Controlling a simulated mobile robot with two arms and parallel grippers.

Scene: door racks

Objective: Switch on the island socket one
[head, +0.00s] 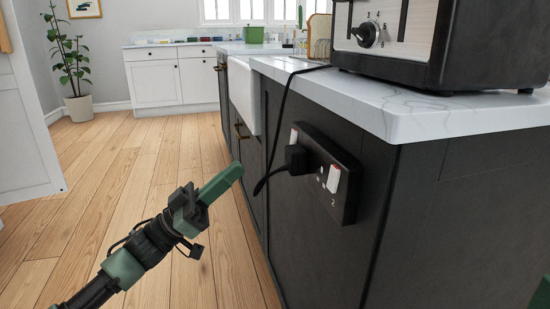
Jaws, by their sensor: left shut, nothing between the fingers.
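A black double socket (322,168) is mounted on the dark side of the kitchen island. A black plug (296,158) sits in its left outlet, with a cable running up to the worktop. A white rocker switch (294,135) shows just above the plug, partly hidden by it. A second white rocker switch (334,179) is at the right, above a printed "2". My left gripper (234,171) is shut and empty, left of the socket and apart from it, its green fingers pointing up and right. A green piece of my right gripper (541,295) shows at the lower right edge.
The white marble worktop (420,113) overhangs the socket and carries a black and steel toaster (400,45). The plug's cable (268,165) hangs in a loop left of the socket. The wooden floor (130,190) at left is clear.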

